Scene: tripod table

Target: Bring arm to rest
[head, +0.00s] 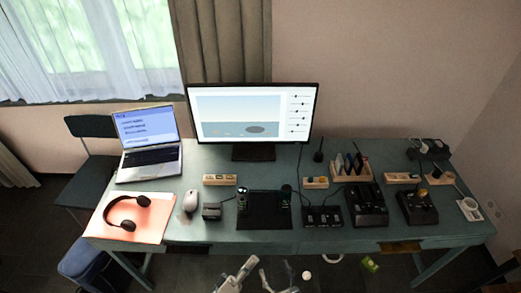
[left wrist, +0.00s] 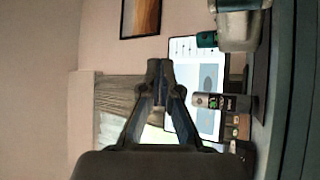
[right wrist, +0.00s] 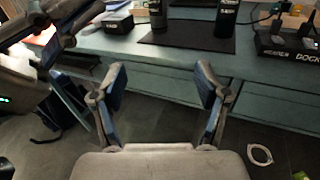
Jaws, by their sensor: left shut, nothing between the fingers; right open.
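My left gripper (left wrist: 160,72) is shut and empty in the left wrist view, its fingertips together. That view is turned sideways, with the desk along its right side. My right gripper (right wrist: 162,85) is open and empty in the right wrist view, its two fingers wide apart. It is in front of the desk's front edge, with floor and drawer fronts behind the fingers. Part of my left arm shows at the upper left of that view. In the head view, grey parts of my arms show at the bottom middle, in front of the desk; their fingers are hard to make out.
The green desk (head: 340,236) carries a monitor (head: 252,112), laptop (head: 150,157), headphones (head: 127,222), mouse (head: 191,201), and a black mat (head: 264,222) with two dark canisters. Black devices and wooden holders crowd its right half. A white ring (right wrist: 260,155) lies on the floor.

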